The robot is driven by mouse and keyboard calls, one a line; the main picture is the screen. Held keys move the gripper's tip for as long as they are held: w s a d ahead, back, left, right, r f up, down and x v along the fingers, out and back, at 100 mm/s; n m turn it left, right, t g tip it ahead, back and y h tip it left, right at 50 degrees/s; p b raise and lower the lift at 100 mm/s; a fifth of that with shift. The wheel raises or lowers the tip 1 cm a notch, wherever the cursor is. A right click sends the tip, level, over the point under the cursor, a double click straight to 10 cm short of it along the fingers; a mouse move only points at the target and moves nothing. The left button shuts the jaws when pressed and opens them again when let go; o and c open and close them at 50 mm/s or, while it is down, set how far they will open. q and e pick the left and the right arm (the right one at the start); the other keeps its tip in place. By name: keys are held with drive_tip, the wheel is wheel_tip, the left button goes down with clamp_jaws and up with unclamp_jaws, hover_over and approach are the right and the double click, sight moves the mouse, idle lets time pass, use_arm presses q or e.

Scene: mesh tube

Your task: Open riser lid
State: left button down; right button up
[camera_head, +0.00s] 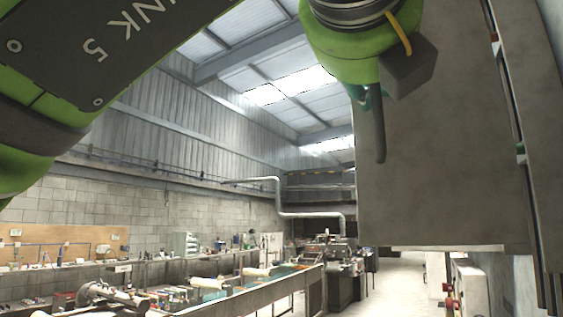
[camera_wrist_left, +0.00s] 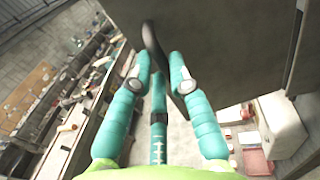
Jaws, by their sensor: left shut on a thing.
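The riser lid (camera_head: 450,150) looks like a large grey panel filling the right of the head view. It also shows as a dark grey face at the upper right of the left wrist view (camera_wrist_left: 225,50). A dark curved handle (camera_head: 379,135) stands at its left side and shows between my fingers in the wrist view (camera_wrist_left: 151,40). My left gripper (camera_wrist_left: 160,70) has its teal fingers closed around the handle's lower part. In the head view, my green wrist hides most of this gripper (camera_head: 366,97). My right gripper is not in view.
A long workbench (camera_head: 285,290) with tools and parts runs along the lower left. A block wall (camera_head: 150,205) stands behind it. Machines (camera_head: 340,270) stand farther back. An open strip of floor (camera_head: 400,285) lies below the panel.

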use_arm(q)
drive_tip(key=shift+s+d+r, duration=0.1)
drive_tip(key=shift+s+d, duration=0.05)
drive_tip(key=shift+s, duration=0.05)
drive_tip(key=c, duration=1.4)
unclamp_jaws()
drive_tip(key=shift+o, duration=1.2)
drive_tip(key=shift+s+d, duration=0.1)
drive_tip(key=shift+d, duration=0.1)
drive_tip(key=v, duration=1.2)
drive_tip(key=shift+a, duration=0.2)
